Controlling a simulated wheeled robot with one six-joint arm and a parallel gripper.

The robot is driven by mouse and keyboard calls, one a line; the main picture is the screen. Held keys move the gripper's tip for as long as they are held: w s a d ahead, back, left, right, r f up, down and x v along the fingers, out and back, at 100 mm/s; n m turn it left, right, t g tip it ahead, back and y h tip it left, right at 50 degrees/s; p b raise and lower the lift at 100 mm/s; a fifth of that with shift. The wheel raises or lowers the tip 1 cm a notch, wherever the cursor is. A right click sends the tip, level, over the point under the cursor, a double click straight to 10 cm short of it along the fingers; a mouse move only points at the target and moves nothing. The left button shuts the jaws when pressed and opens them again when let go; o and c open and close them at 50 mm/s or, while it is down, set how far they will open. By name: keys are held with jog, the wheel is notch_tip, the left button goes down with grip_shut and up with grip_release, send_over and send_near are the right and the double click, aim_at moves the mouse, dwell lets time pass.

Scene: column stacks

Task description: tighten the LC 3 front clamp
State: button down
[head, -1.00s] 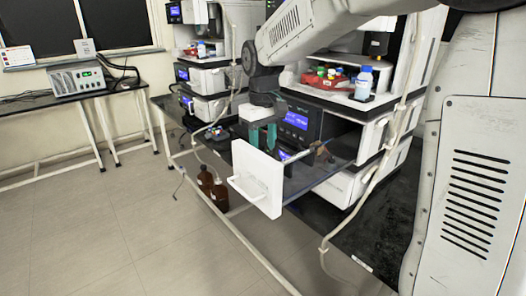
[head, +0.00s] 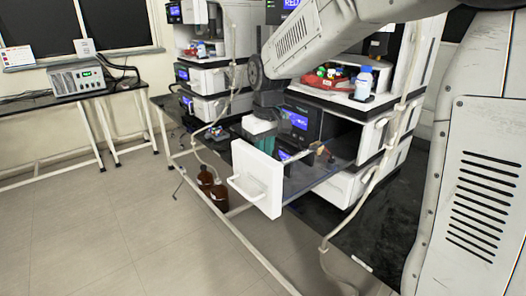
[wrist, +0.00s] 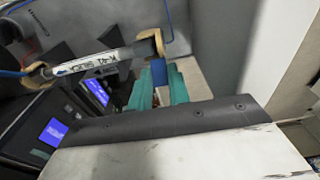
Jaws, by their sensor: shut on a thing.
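The LC 3 compartment is pulled out, with its white front panel (head: 258,180) and handle facing the open floor. In the wrist view a labelled column (wrist: 100,62) lies between two tan clamps. One clamp (wrist: 150,45) is close to my fingertips and the other (wrist: 38,75) is at the left. A small blue piece (wrist: 159,72) sits just below the nearer clamp, between my teal fingers. My gripper (head: 262,137) points down just behind the white front panel and is shut on this blue piece. The front panel partly hides the fingertips in the head view.
A clear panel (head: 330,172) forms the drawer's side. A hose (head: 375,180) hangs in front of the stack. A blue-capped bottle (head: 363,83) and a red tray (head: 330,87) stand above. Brown bottles (head: 212,190) stand below. The floor at left is free.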

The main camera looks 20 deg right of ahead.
jog(key=shift+s+d+r+t+y, duration=0.2)
jog(key=shift+s+t+y, duration=0.15)
jog(key=shift+t, duration=0.55)
jog(key=c, duration=1.3)
grip_release()
jog(key=shift+v, duration=3.9)
jog(key=shift+a, duration=0.1)
